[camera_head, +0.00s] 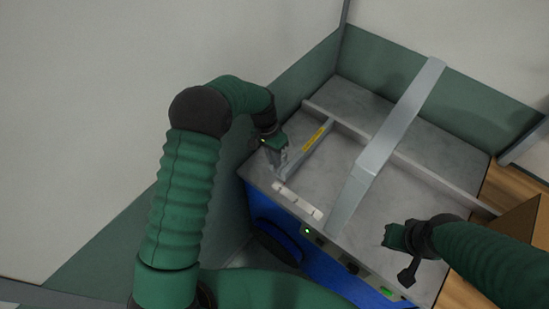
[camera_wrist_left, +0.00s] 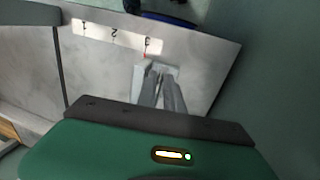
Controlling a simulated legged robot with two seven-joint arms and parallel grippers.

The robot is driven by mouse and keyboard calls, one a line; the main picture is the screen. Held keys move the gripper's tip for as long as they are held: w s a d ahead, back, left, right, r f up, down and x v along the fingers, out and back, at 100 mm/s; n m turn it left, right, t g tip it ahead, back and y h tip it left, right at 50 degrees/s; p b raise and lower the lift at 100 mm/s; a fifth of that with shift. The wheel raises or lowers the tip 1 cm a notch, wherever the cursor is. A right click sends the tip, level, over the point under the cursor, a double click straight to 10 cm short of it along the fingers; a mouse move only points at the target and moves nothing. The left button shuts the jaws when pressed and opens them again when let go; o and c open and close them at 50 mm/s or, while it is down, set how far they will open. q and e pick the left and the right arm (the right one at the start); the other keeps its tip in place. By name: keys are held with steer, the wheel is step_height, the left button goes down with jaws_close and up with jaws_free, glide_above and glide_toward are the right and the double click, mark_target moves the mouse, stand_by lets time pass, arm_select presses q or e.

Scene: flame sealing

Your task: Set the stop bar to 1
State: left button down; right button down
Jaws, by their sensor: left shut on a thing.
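The stop bar (camera_head: 314,138) is a grey bar with a yellow label, lying at the left of the grey sealer top (camera_head: 355,105). My left gripper (camera_head: 277,163) is shut on the front end of the stop bar. In the left wrist view its fingers (camera_wrist_left: 163,95) close over the bar's pale end block (camera_wrist_left: 140,78). The white scale (camera_wrist_left: 114,36) reads 1, 2 and 3. A small red pointer (camera_wrist_left: 145,55) sits at the 3. The scale (camera_head: 298,200) also shows along the front edge in the head view. My right gripper (camera_head: 393,236) hangs over the front right; its jaws are unclear.
A raised grey sealing arm (camera_head: 398,118) crosses the sealer top, right of the stop bar. A rail (camera_head: 420,175) runs across the back. The blue front (camera_head: 325,265) has a green light. A brown box (camera_head: 520,222) stands at the right.

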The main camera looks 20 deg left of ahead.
stand_by(0.5)
arm_select(q)
steer(key=s+d, duration=0.1)
steer(key=d, duration=0.3)
steer(key=s+d, duration=0.2)
steer(key=d, duration=0.3)
steer(key=s+d, duration=0.2)
steer(key=d, duration=0.3)
steer(key=shift+p, duration=0.35)
steer(key=shift+a, duration=0.35)
steer(key=c, duration=1.8)
jaws_free()
steer(key=shift+o, duration=1.5)
steer(key=shift+d, duration=0.4)
step_height(320, 180, up, 17)
steer(key=w+a+b, duration=0.1)
steer(key=a, duration=0.2)
steer(key=shift+f+b, duration=0.2)
steer(key=shift+b, duration=0.15)
